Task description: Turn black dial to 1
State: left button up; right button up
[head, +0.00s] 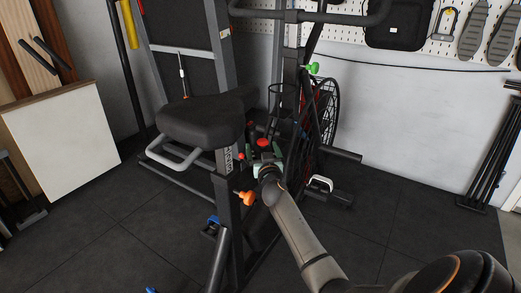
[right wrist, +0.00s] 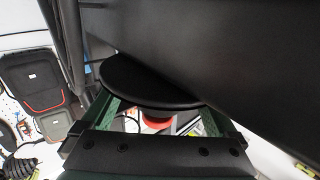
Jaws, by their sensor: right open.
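A round black disc (right wrist: 145,82), which looks like the black dial, shows in the right wrist view, partly covered by a large dark panel. My right gripper (right wrist: 155,108) is open, with its green fingers on either side of the disc's lower part; I cannot tell whether they touch it. A red part (right wrist: 155,123) shows just below the disc, between the fingers. In the head view my right gripper (head: 266,162) is at the exercise bike's frame, close to a red knob (head: 263,143). I cannot make out the dial or its marks there. My left gripper is not in view.
The bike's black seat (head: 205,122) is left of my right gripper, and its wheel (head: 326,110) is to the right. An orange knob (head: 247,198) sticks out below the gripper. Dark floor (head: 400,215) is clear at the right.

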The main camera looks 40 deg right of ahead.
jog(key=shift+x, duration=1)
jog(key=c, duration=1.4)
jog(key=shift+o, duration=0.2)
jog(key=shift+a+r+n+t+y+p, duration=0.1)
jog(key=shift+r+n+t+y+p, duration=0.05)
jog(key=shift+n+t+y+p, duration=0.4)
jog(key=shift+w+a+n+t+y+b, duration=0.1)
jog(key=shift+a+n+y+b, duration=0.3)
jog(key=shift+n+y, duration=1.75)
jog(key=shift+a+n+t+y+b, duration=0.15)
jog(key=shift+a+n+y, duration=0.7)
jog(key=shift+y, duration=2.15)
jog(key=shift+a+n+y+b, duration=0.15)
jog(key=shift+n+y+b, duration=0.2)
jog(key=shift+n+y, duration=1.95)
